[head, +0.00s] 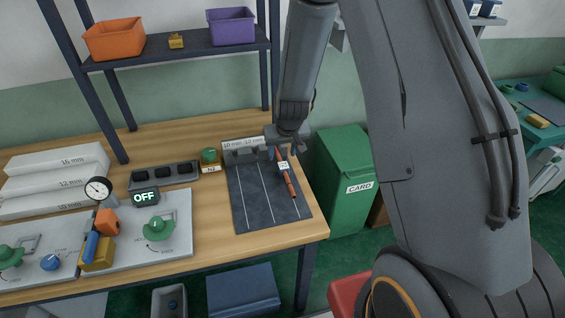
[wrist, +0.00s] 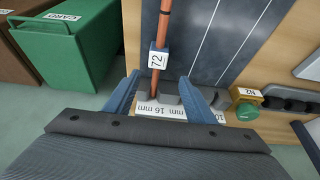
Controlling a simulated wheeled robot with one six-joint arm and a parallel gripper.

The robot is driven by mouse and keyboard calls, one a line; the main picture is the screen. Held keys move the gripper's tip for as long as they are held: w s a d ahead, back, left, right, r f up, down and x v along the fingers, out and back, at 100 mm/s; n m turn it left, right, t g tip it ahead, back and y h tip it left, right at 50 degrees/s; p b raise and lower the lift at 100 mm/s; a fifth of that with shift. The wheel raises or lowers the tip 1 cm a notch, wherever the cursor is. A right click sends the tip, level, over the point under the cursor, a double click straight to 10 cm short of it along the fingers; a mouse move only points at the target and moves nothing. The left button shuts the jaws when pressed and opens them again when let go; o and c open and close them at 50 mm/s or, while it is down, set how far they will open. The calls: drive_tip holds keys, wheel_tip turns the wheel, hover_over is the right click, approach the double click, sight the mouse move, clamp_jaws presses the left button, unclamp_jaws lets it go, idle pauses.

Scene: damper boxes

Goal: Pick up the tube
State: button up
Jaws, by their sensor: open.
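My gripper (head: 286,147) is over the back end of the mat. In the wrist view its two blue fingers (wrist: 158,80) are apart, with the tube's near end between them. I cannot tell its height above the tube. The gripper partly hides the tube's far end in the head view.
A labelled grey holder (head: 240,148) stands at the mat's back edge. A green CARD bin (head: 347,187) stands right of the table. A shelf (head: 185,46) with bins is above.

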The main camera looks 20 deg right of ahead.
sight(282, 161)
drive_tip(key=shift+b+x, duration=0.9)
drive_tip(key=shift+x, duration=0.5)
drive_tip(key=b+x, duration=0.1)
drive_tip(key=b, duration=0.1)
drive_tip(key=b+x, duration=0.2)
drive_tip(key=shift+d+b, duration=0.3)
drive_tip(key=shift+d, duration=0.05)
drive_tip(key=shift+x, duration=0.95)
drive_tip(key=c, duration=1.2)
clamp_jaws()
